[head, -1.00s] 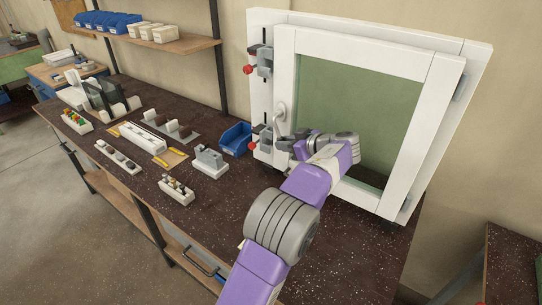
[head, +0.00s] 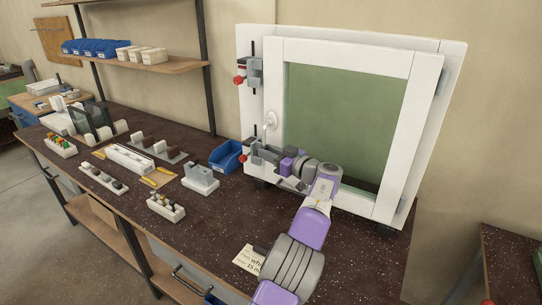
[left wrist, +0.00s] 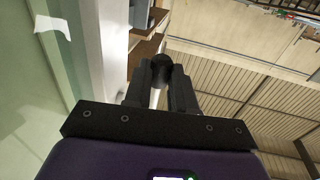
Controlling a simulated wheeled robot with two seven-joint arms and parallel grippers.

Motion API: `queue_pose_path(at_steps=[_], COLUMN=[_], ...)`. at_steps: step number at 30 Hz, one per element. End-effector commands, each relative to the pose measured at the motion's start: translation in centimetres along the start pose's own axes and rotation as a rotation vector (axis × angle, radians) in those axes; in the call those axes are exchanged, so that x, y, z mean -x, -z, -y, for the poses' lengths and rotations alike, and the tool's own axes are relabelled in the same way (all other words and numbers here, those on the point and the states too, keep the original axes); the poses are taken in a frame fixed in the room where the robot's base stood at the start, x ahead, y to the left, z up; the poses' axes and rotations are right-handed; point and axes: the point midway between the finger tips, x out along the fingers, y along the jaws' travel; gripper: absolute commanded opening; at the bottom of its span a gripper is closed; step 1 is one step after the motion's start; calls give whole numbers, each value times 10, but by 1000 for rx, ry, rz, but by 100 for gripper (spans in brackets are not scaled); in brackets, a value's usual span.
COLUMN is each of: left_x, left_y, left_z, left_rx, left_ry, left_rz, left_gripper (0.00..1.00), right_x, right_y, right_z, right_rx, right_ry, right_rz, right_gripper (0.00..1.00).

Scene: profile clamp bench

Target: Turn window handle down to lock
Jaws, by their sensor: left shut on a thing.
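The white window frame (head: 423,110) with a green pane (head: 340,120) stands upright at the back of the bench. The white window handle (head: 270,121) is on its left side. Its lever is hard to make out at this size. My left gripper (head: 262,151) is below the handle, at the frame's lower left corner beside the lower clamp. In the left wrist view the gripper (left wrist: 161,80) has its dark fingers closed around a dark round knob (left wrist: 162,70). The gripper partly hides the lower clamp. My right gripper is not in view.
An upper grey clamp (head: 253,76) with a red knob (head: 239,80) grips the frame's left edge. A blue bin (head: 227,157) and several holders stand left of the window. A paper label (head: 248,260) lies near the bench front.

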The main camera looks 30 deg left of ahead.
Motion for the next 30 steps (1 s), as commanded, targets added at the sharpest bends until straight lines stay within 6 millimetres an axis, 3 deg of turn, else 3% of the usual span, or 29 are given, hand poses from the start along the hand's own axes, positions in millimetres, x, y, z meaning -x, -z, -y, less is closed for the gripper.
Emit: queue_pose_path(at_steps=[8, 9, 13, 23, 30], left_x=[-1, -1, -1, 4, 40], left_y=[1, 1, 1, 0, 0], left_z=[0, 0, 0, 0, -1], left_rx=[-1, -1, -1, -1, -2], left_ry=[1, 1, 2, 0, -2], left_rz=[-5, -5, -3, -1, -1], left_gripper=[0, 31, 50, 50, 50], right_x=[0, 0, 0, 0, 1], right_y=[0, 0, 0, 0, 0], right_z=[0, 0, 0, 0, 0], right_rx=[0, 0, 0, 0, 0], right_ry=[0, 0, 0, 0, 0], right_rz=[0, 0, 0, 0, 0], right_gripper=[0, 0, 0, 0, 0])
